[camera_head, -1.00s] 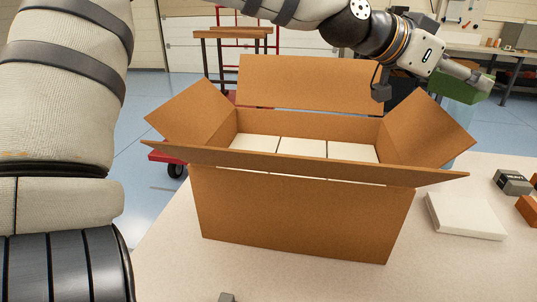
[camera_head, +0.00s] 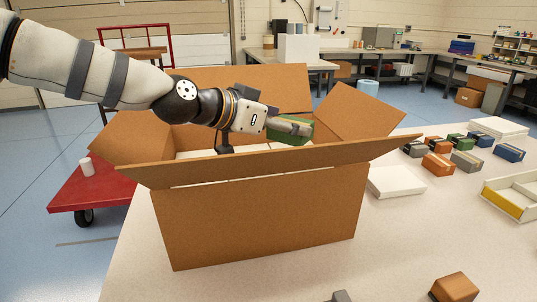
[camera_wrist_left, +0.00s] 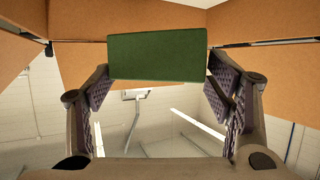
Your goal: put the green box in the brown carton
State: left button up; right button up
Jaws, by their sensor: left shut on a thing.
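The brown carton (camera_head: 262,222) stands open on the table with its flaps spread. My left gripper (camera_head: 292,127) reaches in from the left and is shut on the green box (camera_head: 290,138). In the head view the box is over the right part of the carton's opening, behind the front flap's edge. In the left wrist view the green box (camera_wrist_left: 158,55) sits level between the two fingertips, with brown carton walls around it. White flat items (camera_head: 197,154) lie inside the carton, partly hidden by the front flap and my arm. My right gripper cannot be made out.
A white slab (camera_head: 396,182) lies right of the carton. Several small boxes (camera_head: 438,164) and a yellow-fronted tray (camera_head: 510,203) are farther right. An orange-brown box (camera_head: 455,288) is at the front. A red cart (camera_head: 92,190) stands left. The table front is mostly clear.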

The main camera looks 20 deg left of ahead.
aim_at(279, 140)
pick_arm(q)
jog(key=shift+f+b, duration=0.35)
jog(key=shift+f, duration=2.55)
pick_arm(e)
jog(key=shift+s+f, duration=0.5)
jog(key=shift+s, duration=0.05)
pick_arm(q)
jog(key=o, duration=1.2)
jog(key=shift+s+a+r+p, duration=0.2)
jog(key=shift+s+r, duration=0.1)
jog(key=shift+r, duration=0.35)
jog(key=shift+s+a+r+p, duration=0.15)
jog(key=shift+s+r+p, duration=0.1)
jog(key=shift+r, duration=0.35)
jog(key=p+v, duration=0.1)
jog(key=v, duration=0.4)
jog(key=shift+s+r, duration=0.1)
jog(key=shift+s, duration=0.15)
jog(key=shift+s+a+f, duration=0.25)
jog(key=shift+f, duration=0.1)
pick_arm(e)
jog(key=shift+t, duration=0.3)
jog(key=w+r, duration=0.2)
jog(key=w, duration=0.1)
jog(key=shift+r, duration=0.4)
